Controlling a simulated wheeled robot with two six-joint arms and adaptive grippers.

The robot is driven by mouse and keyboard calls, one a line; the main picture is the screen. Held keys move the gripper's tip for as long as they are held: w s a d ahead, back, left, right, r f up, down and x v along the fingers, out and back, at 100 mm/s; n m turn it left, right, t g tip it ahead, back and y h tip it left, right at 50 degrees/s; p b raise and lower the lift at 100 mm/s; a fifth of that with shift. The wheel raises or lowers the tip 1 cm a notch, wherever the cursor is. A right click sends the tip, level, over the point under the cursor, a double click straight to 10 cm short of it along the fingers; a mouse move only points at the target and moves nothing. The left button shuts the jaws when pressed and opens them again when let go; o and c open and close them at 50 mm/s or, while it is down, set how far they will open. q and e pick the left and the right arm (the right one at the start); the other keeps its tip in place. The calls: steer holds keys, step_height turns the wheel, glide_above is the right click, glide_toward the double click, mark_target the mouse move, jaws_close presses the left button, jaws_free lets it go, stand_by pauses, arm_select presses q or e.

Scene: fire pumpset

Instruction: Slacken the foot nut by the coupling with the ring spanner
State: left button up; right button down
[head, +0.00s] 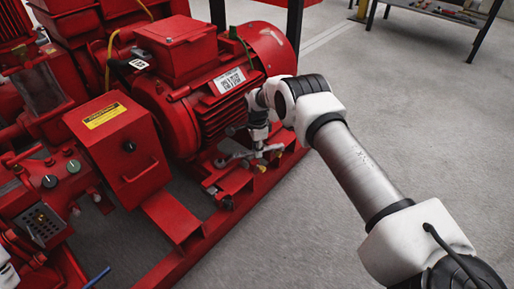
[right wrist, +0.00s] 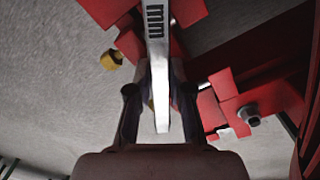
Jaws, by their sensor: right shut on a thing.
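My right gripper (head: 266,150) is low beside the red motor's foot. It is shut on the grey ring spanner (head: 238,157), whose shaft points left towards the motor foot. In the right wrist view the spanner (right wrist: 158,45), with dark lettering, runs up between the two fingers of the gripper (right wrist: 158,108). Its far end is cut off by the top edge, so I cannot tell whether the ring is around a nut. A grey bolt or nut (right wrist: 252,116) shows on a red bracket to the right. My left gripper is not in view.
The red motor (head: 225,80) stands on a red base frame (head: 230,215). A red box with a yellow label (head: 118,145) and a control panel (head: 55,190) lie left. A yellow fitting (right wrist: 111,60) is left of the spanner. Open concrete floor lies right.

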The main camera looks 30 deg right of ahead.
steer(key=shift+r, duration=0.1)
steer(key=shift+r+p, duration=2.05)
steer(key=shift+r, duration=0.5)
steer(key=s+a+r+m+p, duration=0.2)
steer(key=s+a+m+p, duration=0.6)
steer(key=s+m+p, duration=0.2)
steer(key=shift+a+r+m, duration=0.2)
steer(key=shift+r+m, duration=0.05)
steer(key=shift+m, duration=0.45)
steer(key=shift+p, duration=0.3)
